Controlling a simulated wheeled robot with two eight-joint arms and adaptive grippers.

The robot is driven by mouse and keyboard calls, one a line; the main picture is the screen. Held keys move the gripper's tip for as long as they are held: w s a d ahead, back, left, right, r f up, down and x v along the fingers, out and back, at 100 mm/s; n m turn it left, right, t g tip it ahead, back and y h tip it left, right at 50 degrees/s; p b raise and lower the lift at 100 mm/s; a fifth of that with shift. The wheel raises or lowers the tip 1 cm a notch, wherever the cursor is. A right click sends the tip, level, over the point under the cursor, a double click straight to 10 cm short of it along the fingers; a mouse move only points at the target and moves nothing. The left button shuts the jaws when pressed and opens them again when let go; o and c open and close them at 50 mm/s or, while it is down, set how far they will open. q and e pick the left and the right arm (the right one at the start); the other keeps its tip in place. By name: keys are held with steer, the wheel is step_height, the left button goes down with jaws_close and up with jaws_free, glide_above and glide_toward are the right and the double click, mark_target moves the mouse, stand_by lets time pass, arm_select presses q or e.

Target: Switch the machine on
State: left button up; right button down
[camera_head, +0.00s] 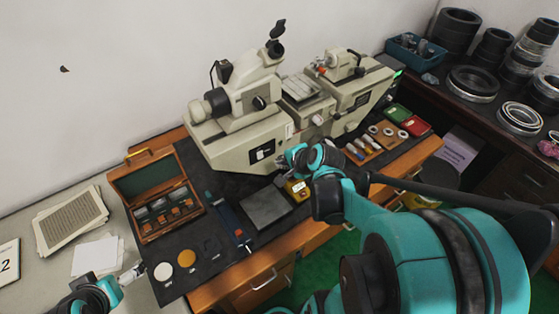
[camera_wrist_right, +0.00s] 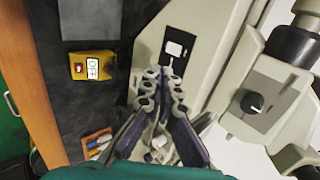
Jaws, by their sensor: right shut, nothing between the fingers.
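The beige machine (camera_head: 232,143) with a microscope head stands on the dark mat. A black switch panel (camera_head: 262,152) with a white part is on its front face; it also shows in the right wrist view (camera_wrist_right: 174,47). A small yellow box (camera_head: 298,189) lies on the mat in front of the machine; in the right wrist view this box (camera_wrist_right: 92,66) bears a white OFF label. My right gripper (camera_head: 284,163) is shut and empty, close to the panel; whether it touches cannot be told. My left gripper (camera_head: 133,273) is at the lower left, its jaws unclear.
An open wooden case (camera_head: 157,195) and a dark flat plate (camera_head: 267,209) lie on the mat. Small parts on a wooden tray (camera_head: 372,143) lie right of my right gripper. Bearing rings (camera_head: 473,83) fill the right shelf. Papers (camera_head: 70,217) lie at left.

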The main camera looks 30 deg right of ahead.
mark_target(260, 155)
steer(key=shift+s, duration=0.15)
steer(key=f+b, duration=0.1)
steer(key=b, duration=0.2)
steer(key=shift+s+f, duration=0.1)
steer(key=shift+s, duration=0.1)
steer(key=shift+f, duration=0.1)
steer(key=w+r+b+x, duration=0.1)
steer(key=b+x, duration=0.3)
steer(key=x, duration=0.9)
steer(key=shift+w+r, duration=0.4)
